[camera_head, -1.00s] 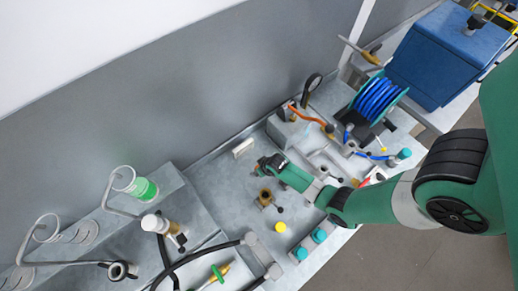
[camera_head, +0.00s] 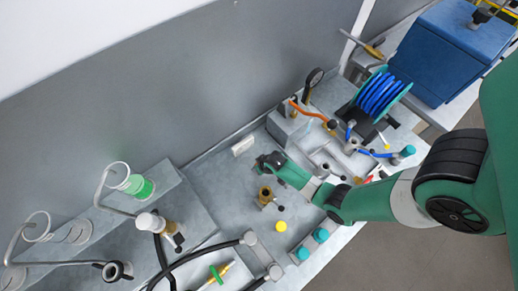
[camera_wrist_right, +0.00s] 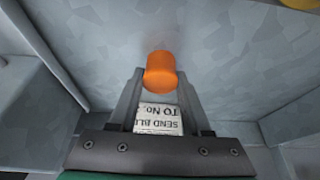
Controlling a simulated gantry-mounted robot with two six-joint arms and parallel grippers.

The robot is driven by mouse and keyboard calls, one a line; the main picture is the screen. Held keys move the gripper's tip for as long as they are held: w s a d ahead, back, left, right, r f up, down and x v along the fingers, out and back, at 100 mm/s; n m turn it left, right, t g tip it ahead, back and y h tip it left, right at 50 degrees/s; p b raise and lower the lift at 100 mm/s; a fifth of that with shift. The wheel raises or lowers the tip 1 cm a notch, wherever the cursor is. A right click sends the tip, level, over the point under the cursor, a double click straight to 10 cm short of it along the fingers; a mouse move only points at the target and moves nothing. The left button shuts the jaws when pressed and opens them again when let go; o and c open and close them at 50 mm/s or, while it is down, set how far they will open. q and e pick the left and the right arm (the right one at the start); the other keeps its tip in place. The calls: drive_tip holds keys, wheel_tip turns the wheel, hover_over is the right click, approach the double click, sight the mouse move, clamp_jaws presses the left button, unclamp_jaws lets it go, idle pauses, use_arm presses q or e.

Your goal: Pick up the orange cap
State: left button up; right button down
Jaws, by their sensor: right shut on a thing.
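The orange cap (camera_wrist_right: 160,70) shows in the right wrist view as a short cylinder between the fingertips of my right gripper (camera_wrist_right: 159,80). The gripper is shut on it, with one finger on each side. In the head view my right gripper (camera_head: 268,160) is over the grey bench, seen from behind, and the cap cannot be made out there. My left gripper is in neither view.
A brass fitting (camera_head: 265,193) stands close below the gripper, with a yellow cap (camera_head: 281,226) beyond it. A white block (camera_head: 242,146) lies to the left. A printed white label (camera_wrist_right: 160,119) shows between the fingers. A blue hose reel (camera_head: 380,96) stands right.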

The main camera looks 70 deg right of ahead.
drive_tip(key=shift+r+p, duration=0.45)
drive_tip(key=shift+r, duration=0.05)
drive_tip(key=p+v, duration=0.4)
drive_tip(key=shift+w+d+r, duration=0.2)
drive_tip(key=shift+d+r, duration=0.1)
drive_tip(key=s+a+r+p, duration=0.3)
drive_tip(key=s+r+p, duration=0.4)
drive_tip(key=s, duration=0.5)
drive_tip(key=shift+s+a+r, duration=0.2)
drive_tip(key=shift+s+r, duration=0.15)
